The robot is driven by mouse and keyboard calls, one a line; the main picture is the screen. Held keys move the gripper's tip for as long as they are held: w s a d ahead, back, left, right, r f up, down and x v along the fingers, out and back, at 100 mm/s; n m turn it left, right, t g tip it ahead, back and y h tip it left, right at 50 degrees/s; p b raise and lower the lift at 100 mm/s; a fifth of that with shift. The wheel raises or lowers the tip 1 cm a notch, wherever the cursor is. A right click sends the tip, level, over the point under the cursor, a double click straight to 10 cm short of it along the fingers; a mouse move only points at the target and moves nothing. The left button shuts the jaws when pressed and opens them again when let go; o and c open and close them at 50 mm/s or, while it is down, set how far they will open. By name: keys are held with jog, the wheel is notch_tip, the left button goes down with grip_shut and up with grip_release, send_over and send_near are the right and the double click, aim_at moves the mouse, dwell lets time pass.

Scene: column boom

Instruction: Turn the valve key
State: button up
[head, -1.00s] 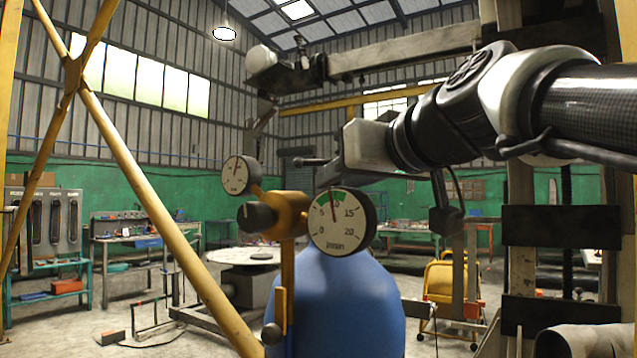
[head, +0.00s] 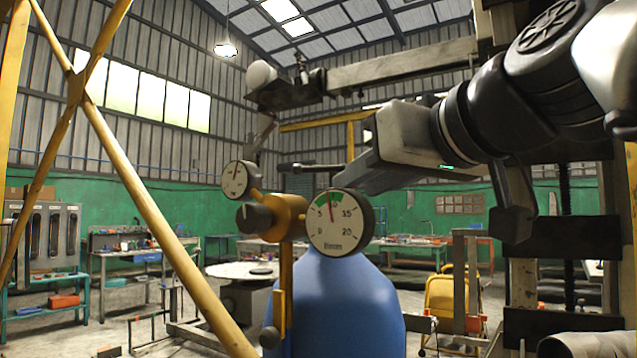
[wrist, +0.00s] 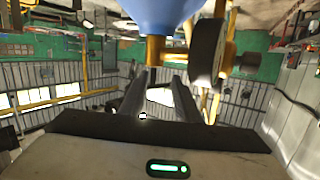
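A blue cylinder (head: 345,305) carries a brass valve body (head: 288,215) with a dark knob (head: 253,218) and two white dial gauges (head: 340,222) (head: 238,180). A narrow brass bar (head: 283,300) hangs below the valve body. I cannot tell for certain which part is the valve key. My gripper (head: 292,167) is just above the valve body in the head view, pointing left, with no contact visible. In the wrist view my gripper (wrist: 163,76) has its two dark fingers apart with nothing between them. The cylinder (wrist: 165,12) and brass post (wrist: 153,50) appear beyond the fingertips, upside down.
Yellow crossed braces (head: 165,245) stand at the left. A grey beam (head: 400,68) runs above my arm. Open air lies around the valve's upper side.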

jog(key=shift+f+v, duration=0.15)
jog(key=shift+v, duration=0.6)
jog(key=shift+f+v, duration=0.15)
jog(key=shift+v, duration=0.65)
jog(key=shift+a+b, duration=0.1)
jog(key=shift+b, duration=0.3)
